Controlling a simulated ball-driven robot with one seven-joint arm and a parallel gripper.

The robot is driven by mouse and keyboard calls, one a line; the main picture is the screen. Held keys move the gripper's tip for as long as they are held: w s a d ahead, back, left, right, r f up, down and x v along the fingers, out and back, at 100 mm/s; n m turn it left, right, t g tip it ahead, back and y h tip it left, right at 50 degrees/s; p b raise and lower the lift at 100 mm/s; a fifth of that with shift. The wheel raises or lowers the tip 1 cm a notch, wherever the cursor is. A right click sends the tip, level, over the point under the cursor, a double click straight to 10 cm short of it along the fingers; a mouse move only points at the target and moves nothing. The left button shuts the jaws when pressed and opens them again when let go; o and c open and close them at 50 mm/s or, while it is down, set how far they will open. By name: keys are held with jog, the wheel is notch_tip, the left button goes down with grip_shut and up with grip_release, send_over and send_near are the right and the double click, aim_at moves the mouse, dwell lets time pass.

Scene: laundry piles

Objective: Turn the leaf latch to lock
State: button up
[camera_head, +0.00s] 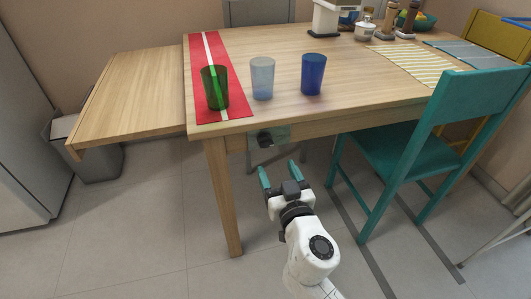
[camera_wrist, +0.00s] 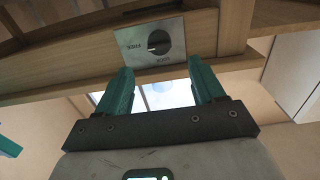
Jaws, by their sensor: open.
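The leaf latch is a round black knob (camera_wrist: 158,41) on a grey plate (camera_wrist: 126,38) fixed to the wooden rail under the tabletop. A pale mark on the knob faces left in the wrist view, toward small lettering that looks like FREE. Other lettering below it looks like LOCK. In the head view the latch knob (camera_head: 265,138) is on the front rail, right of the table leg. My gripper (camera_head: 279,170) is open and empty, below the latch and apart from it. Its teal fingers (camera_wrist: 160,76) point toward the plate. The table leaf (camera_head: 135,95) stands out level at the left.
A green glass (camera_head: 215,88) stands on a red runner (camera_head: 200,58). A pale glass (camera_head: 262,78) and a blue glass (camera_head: 313,74) stand near the table's front edge. A teal chair (camera_head: 400,150) is close on the right.

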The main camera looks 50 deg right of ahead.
aim_at(266, 142)
jog(key=p+x, duration=0.1)
jog(key=x, duration=0.8)
jog(key=shift+d, duration=0.15)
jog(key=c, duration=1.1)
jog(key=shift+o, duration=0.2)
